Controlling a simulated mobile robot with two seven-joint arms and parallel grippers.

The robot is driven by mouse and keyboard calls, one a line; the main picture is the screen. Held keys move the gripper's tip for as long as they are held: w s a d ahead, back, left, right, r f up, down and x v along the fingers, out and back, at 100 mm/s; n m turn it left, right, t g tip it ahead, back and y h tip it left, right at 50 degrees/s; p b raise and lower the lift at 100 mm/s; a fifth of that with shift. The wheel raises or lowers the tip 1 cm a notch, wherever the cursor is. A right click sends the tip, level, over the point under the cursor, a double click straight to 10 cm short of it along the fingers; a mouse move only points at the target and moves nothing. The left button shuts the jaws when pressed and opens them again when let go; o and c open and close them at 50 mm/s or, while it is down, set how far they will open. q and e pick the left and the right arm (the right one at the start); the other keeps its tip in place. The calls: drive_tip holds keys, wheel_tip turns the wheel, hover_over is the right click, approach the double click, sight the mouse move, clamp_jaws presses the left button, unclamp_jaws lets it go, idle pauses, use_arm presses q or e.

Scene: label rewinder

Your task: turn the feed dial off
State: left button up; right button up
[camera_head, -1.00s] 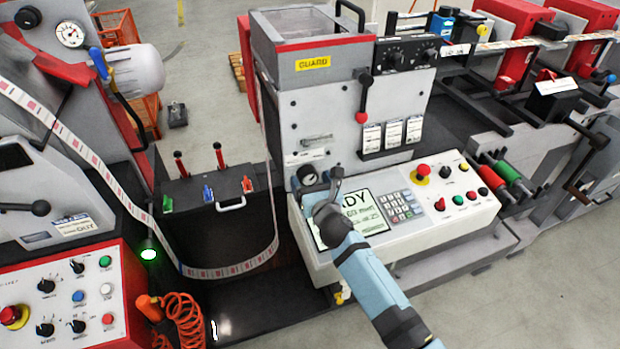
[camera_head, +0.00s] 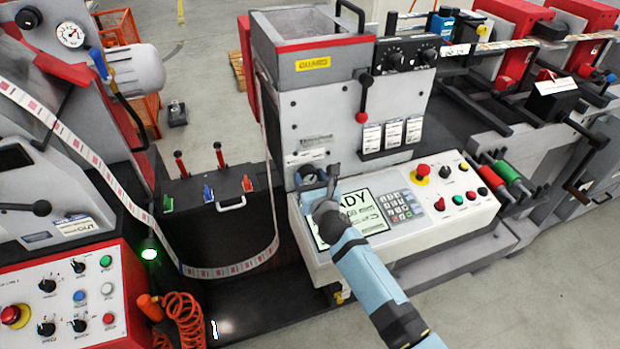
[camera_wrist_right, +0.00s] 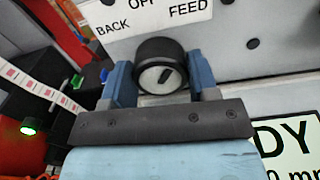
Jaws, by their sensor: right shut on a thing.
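The feed dial (camera_wrist_right: 161,66) is a round black knob with a pale face and a dark pointer line. In the right wrist view its pointer slants up and to the right, toward the FEED side of the label plate (camera_wrist_right: 150,18), which reads BACK, FEED and a partly cut-off OFF. My right gripper (camera_wrist_right: 162,80) is shut on the dial, one blue finger on each side. In the head view the right gripper (camera_head: 320,182) covers much of the dial, at the left end of the console. My left gripper is not in view.
The READY screen (camera_head: 355,216) and keypad (camera_head: 399,206) lie just right of the gripper. A red emergency button (camera_head: 423,171) and other buttons sit further right. A label web (camera_head: 235,268) loops past a black box on the left.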

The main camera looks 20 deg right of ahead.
drive_tip(key=shift+r+n+p, duration=0.1)
drive_tip(key=shift+n+p, duration=0.45)
drive_tip(key=shift+n, duration=0.45)
drive_tip(key=shift+n+p, duration=0.6)
drive_tip(key=shift+n, duration=0.5)
drive_tip(key=shift+n+p, duration=0.6)
drive_tip(key=shift+n, duration=0.9)
drive_tip(key=o, duration=0.9)
